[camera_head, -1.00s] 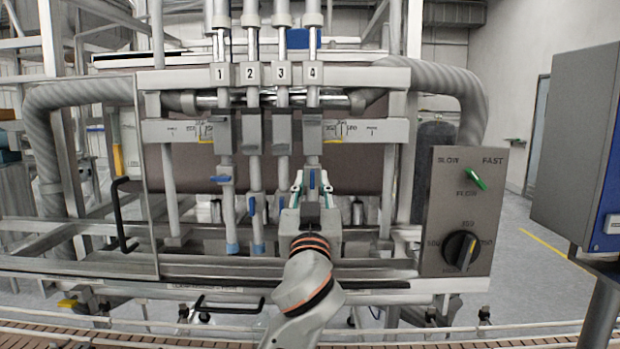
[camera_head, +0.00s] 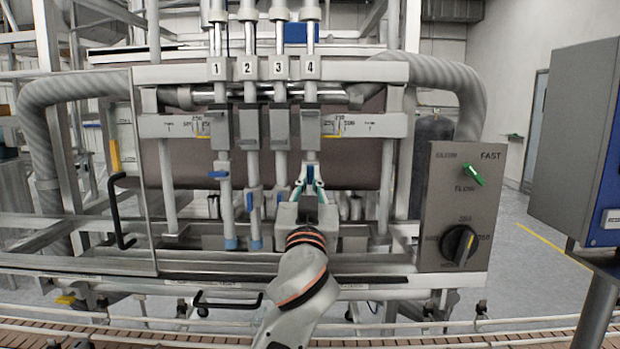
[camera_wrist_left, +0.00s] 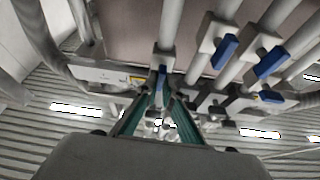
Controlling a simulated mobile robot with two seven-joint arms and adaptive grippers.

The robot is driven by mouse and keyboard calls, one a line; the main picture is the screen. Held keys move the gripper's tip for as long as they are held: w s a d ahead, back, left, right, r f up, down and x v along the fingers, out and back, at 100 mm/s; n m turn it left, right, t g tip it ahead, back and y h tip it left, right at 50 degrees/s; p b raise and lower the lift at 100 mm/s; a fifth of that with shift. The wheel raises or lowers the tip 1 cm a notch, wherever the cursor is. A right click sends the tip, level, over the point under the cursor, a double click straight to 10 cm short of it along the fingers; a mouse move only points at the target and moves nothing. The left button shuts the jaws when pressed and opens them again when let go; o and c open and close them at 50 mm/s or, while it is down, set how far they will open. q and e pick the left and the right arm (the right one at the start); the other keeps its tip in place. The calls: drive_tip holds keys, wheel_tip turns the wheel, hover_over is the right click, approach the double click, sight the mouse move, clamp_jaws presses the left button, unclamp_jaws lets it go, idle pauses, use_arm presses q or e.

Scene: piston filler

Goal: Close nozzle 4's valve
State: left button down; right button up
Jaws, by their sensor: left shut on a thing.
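The nozzle 4 valve has a small blue handle (camera_head: 310,174) below the label "4" on its grey tube. The handle looks upright in the head view. My left gripper (camera_head: 310,183) comes up from below, and its teal fingers are shut on this handle. In the left wrist view the blue handle (camera_wrist_left: 162,75) shows between the fingertips of the left gripper (camera_wrist_left: 160,90). The fingers and gripper body hide the lower part of nozzle 4. My right gripper is not in view.
Nozzle 1's blue handle (camera_head: 218,174) lies sideways. The blue handles of nozzle 2 (camera_head: 249,202) and nozzle 3 (camera_head: 279,200) hang upright, close left of my gripper. A control panel (camera_head: 462,208) stands to the right. A conveyor (camera_head: 120,335) runs along the front.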

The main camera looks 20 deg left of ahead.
use_arm(q)
drive_tip(key=m+h, duration=0.2)
drive_tip(key=m, duration=0.2)
drive_tip(key=m+h, duration=0.2)
drive_tip(key=m, duration=0.2)
drive_tip(key=shift+a+r, duration=0.1)
drive_tip(key=shift+a, duration=0.05)
drive_tip(key=m+h, duration=0.1)
drive_tip(key=m, duration=0.2)
drive_tip(key=m+g+h, duration=0.1)
drive_tip(key=m, duration=0.3)
drive_tip(key=shift+h, duration=0.4)
drive_tip(key=m+g, duration=0.1)
drive_tip(key=m, duration=0.2)
drive_tip(key=m+g, duration=0.1)
drive_tip(key=m, duration=0.2)
drive_tip(key=shift+r+m+g+h, duration=0.1)
drive_tip(key=shift+m+g+h, duration=0.2)
drive_tip(key=shift+g+h, duration=0.1)
drive_tip(key=c, duration=2.2)
unclamp_jaws()
